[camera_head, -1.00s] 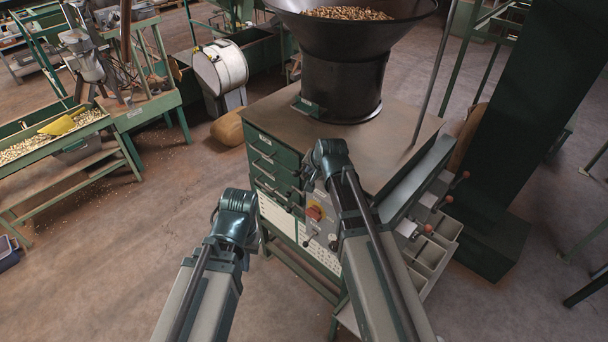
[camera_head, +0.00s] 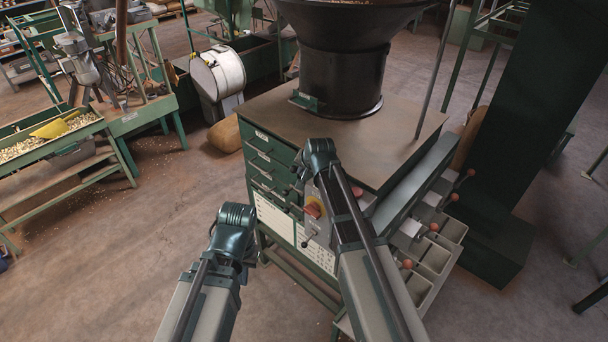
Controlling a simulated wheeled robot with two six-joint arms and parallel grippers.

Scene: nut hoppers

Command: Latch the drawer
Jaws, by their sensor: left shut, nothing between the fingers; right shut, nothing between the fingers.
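The green cabinet (camera_head: 250,184) under the hopper has a stack of green drawers (camera_head: 266,163) with handles and pale labels. The visible upper drawer fronts look about flush, but my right arm hides part of the stack. I cannot make out a latch. My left arm reaches up from the bottom, and its teal joint is in front of the cabinet's lower left, apart in the picture. My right arm's teal joint overlaps the drawers' right end. The fingers of both grippers are hidden behind these joints, so I cannot see whether they touch anything.
A grey control box with a red knob (camera_head: 313,211) is beside the drawers. A black hopper (camera_head: 340,75) stands on the cabinet top. Bins and red-ball levers (camera_head: 433,227) line the right side. A brown sack (camera_head: 226,134) lies behind left.

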